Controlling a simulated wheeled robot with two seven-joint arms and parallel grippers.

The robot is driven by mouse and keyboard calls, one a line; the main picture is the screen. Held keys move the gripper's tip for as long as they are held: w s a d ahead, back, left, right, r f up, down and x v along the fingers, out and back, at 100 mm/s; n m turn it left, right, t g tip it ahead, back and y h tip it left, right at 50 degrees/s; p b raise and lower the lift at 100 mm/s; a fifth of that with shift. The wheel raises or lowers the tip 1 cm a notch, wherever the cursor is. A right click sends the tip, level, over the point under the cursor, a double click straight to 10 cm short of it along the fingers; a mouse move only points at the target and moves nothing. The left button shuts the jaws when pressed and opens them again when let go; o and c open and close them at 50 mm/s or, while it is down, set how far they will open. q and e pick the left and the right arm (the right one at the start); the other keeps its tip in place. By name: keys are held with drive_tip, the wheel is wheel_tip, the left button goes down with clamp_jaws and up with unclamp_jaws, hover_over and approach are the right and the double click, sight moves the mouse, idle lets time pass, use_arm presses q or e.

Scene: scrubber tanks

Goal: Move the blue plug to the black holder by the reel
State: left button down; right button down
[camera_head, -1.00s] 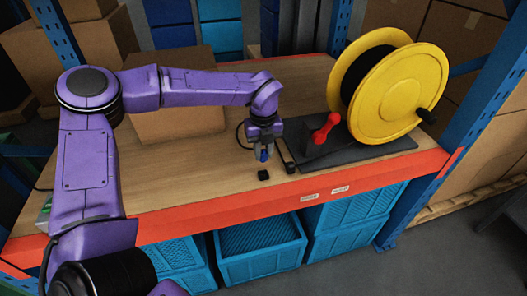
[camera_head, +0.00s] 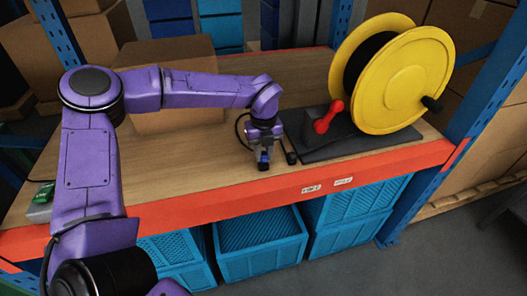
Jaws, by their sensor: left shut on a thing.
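My left gripper (camera_head: 263,154) is over the wooden shelf, left of the yellow reel, pointing down and shut on the blue plug (camera_head: 263,158). Only a little of the plug shows between and below the fingers. The small black holder (camera_head: 263,168) is on the shelf directly under the plug, near the orange front edge. The plug's lower end meets the holder in the picture; I cannot tell how deep it sits in it. A black cable loops beside the gripper. My right gripper is not in view.
The yellow reel (camera_head: 405,85) stands on a dark base plate (camera_head: 350,143) with a red handle (camera_head: 327,117). A small black piece (camera_head: 291,158) lies just right of the gripper. A cardboard box (camera_head: 165,122) is behind my left arm. Blue crates (camera_head: 262,240) are below.

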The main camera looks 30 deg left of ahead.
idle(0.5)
use_arm(q)
drive_tip(key=shift+f, duration=0.2)
drive_tip(key=shift+f+b, duration=0.6)
drive_tip(key=shift+f, duration=0.15)
drive_tip(key=shift+c, duration=1.8)
unclamp_jaws()
wheel_tip(320, 180, up, 9)
drive_tip(key=p, duration=0.7)
drive_tip(key=shift+f, duration=0.15)
